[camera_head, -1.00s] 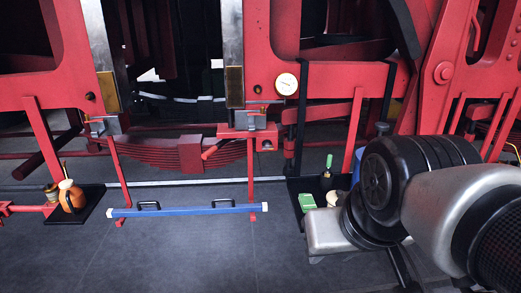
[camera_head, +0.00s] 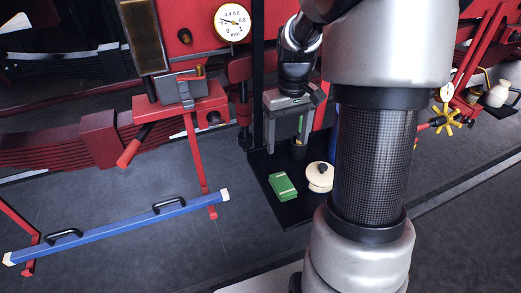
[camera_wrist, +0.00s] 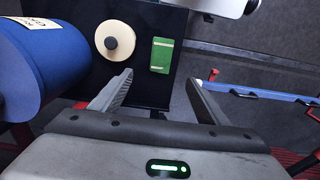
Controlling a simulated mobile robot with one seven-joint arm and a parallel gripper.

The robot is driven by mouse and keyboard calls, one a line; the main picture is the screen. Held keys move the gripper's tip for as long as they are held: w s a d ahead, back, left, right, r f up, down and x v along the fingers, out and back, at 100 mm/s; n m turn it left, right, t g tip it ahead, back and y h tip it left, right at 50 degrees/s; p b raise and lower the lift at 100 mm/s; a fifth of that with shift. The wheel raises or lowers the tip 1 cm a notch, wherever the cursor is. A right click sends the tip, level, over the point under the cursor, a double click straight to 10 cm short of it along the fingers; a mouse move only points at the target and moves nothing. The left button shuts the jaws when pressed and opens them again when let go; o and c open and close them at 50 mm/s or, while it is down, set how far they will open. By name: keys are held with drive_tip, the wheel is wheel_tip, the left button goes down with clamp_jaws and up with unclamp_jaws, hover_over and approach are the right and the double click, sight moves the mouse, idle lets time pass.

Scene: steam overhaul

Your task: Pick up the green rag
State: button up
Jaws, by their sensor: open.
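The green rag (camera_head: 283,187) lies folded flat on a black tray (camera_head: 293,214), a pale stripe across it. It also shows in the wrist view (camera_wrist: 161,55), just beyond the gap between my fingers. My gripper (camera_head: 287,146) points down above the tray's far part, open and empty. In the wrist view my gripper (camera_wrist: 160,78) has its two fingers spread apart, wider than the rag. The fingers appear apart from the rag.
A cream round container with a dark knob (camera_head: 320,175) stands right beside the rag. A blue cylinder (camera_wrist: 28,70) is close on the wrist view's left. A blue bar with black handles (camera_head: 115,227) lies left of the tray. Red machine frames (camera_head: 105,140) stand behind.

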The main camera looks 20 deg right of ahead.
hover_over(283, 183)
wheel_tip(283, 183, down, 12)
drive_tip(key=shift+d+r, duration=0.15)
drive_tip(key=shift+f+p, duration=0.4)
drive_tip(key=shift+f, duration=2.3)
drive_tip(key=shift+c, duration=0.2)
drive_tip(key=c, duration=1.1)
